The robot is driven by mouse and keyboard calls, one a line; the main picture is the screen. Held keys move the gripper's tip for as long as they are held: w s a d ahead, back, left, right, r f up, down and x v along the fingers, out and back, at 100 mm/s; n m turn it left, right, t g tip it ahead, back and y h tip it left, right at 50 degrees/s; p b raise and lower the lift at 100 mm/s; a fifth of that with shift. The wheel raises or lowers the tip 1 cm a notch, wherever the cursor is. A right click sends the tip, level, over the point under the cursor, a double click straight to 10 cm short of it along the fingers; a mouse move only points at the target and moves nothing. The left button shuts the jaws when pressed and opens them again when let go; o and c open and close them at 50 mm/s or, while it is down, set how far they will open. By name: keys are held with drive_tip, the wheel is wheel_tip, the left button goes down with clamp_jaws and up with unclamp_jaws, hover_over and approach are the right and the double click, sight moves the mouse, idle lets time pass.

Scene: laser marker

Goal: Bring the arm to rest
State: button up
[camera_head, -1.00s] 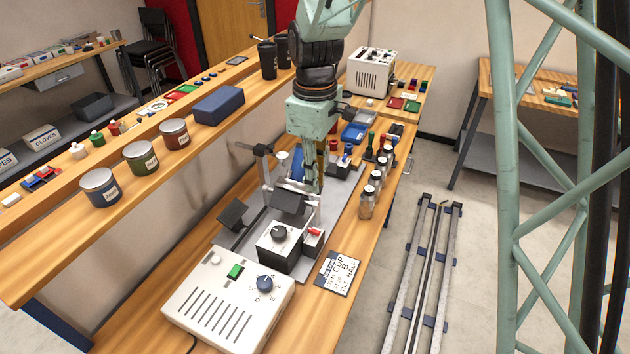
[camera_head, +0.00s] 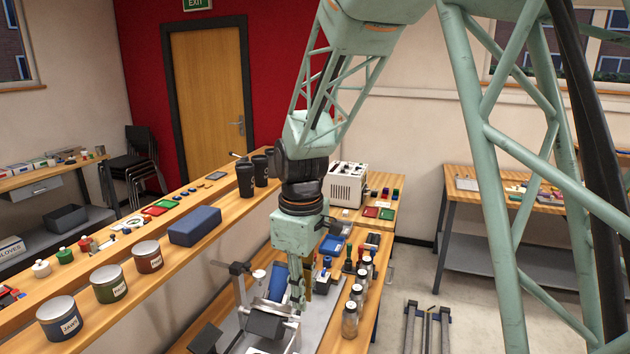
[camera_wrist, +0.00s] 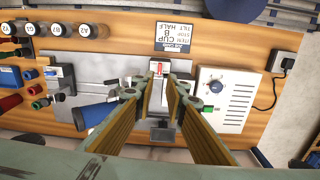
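My gripper (camera_head: 298,282) points down over the laser marker rig on the bench in the head view. In the wrist view the two fingers of my gripper (camera_wrist: 165,92) stand apart with a gap between them and nothing held. The grey plate of the rig (camera_wrist: 105,72) lies below them. A small block with a red top (camera_wrist: 157,69) shows beyond the fingertips. A blue cylinder (camera_wrist: 95,113) lies left of the fingers. Part of the rig is hidden behind the fingers.
A white control box (camera_wrist: 222,98) with a blue knob stands right of the fingers. A label card (camera_wrist: 176,37) lies on the bench. Several jars (camera_head: 350,318) line the bench's right edge. Tins (camera_head: 108,284) and a blue case (camera_head: 195,226) stand on the raised shelf.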

drive_tip(key=s+d+r+m+t+b, duration=0.2)
drive_tip(key=s+d+r+m, duration=0.4)
drive_tip(key=s+d+r, duration=0.85)
drive_tip(key=s+d+m+t+b, duration=0.1)
drive_tip(key=s+d+m, duration=0.2)
drive_tip(key=s, duration=0.7)
drive_tip(key=s+d+r+m+b, duration=0.1)
drive_tip(key=s+d+m, duration=0.3)
drive_tip(key=s, duration=0.6)
drive_tip(key=shift+d+t, duration=0.4)
drive_tip(key=shift+d, duration=0.95)
drive_tip(key=shift+o, duration=0.7)
